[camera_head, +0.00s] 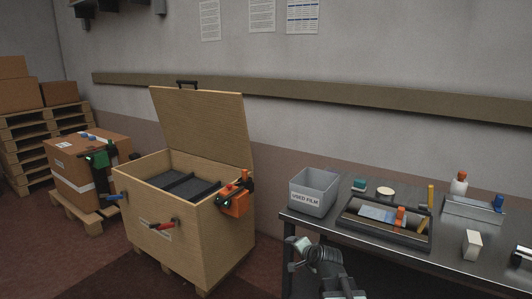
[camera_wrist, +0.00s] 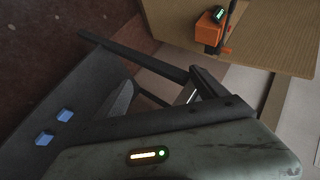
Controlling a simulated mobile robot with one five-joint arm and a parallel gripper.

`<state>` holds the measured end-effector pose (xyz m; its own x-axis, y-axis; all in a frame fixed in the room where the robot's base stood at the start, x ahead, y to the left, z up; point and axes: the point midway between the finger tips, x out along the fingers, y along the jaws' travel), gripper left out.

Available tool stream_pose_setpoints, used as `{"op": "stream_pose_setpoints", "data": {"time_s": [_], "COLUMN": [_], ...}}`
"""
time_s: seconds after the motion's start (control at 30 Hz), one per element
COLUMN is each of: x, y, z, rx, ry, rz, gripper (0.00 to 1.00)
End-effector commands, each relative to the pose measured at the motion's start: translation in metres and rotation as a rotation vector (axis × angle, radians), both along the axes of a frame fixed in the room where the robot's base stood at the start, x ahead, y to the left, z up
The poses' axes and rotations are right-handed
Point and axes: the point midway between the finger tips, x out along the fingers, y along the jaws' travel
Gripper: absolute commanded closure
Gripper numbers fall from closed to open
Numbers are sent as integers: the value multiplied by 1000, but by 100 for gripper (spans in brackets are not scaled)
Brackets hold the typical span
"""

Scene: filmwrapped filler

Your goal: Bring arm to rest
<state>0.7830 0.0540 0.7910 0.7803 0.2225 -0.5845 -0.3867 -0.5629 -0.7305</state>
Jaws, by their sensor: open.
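My arm is at the bottom centre of the head view, in front of the steel table (camera_head: 464,268). My gripper (camera_head: 293,255) is at the arm's left end, beside the table's near left corner and below the grey bin marked USED FILM (camera_head: 311,192). In the wrist view its dark jaws (camera_wrist: 150,80) reach across the picture, open, with nothing seen between them. Their tips are partly hidden by my own wrist parts.
A dark tray (camera_head: 365,235) and several small items lie on the table. A strapped carton (camera_head: 72,172) stands far left.

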Motion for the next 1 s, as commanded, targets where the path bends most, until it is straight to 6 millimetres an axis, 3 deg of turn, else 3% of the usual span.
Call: {"op": "stream_pose_setpoints", "data": {"time_s": [0.03,0.1,0.2,0.3,0.47,0.53,1.0], "x": [-27,-62,-108,-151,-212,-210,-209], "y": [2,-7,-22,-38,-53,-54,-53], "z": [-23,-50,-76,-91,-99,-71,65], "rx": [-111,-257,-411,-523,-619,-631,-628], "ry": [94,230,399,553,764,750,746], "rz": [88,204,349,488,759,786,780], "gripper": [18,18,18,18,18,18,18]}}
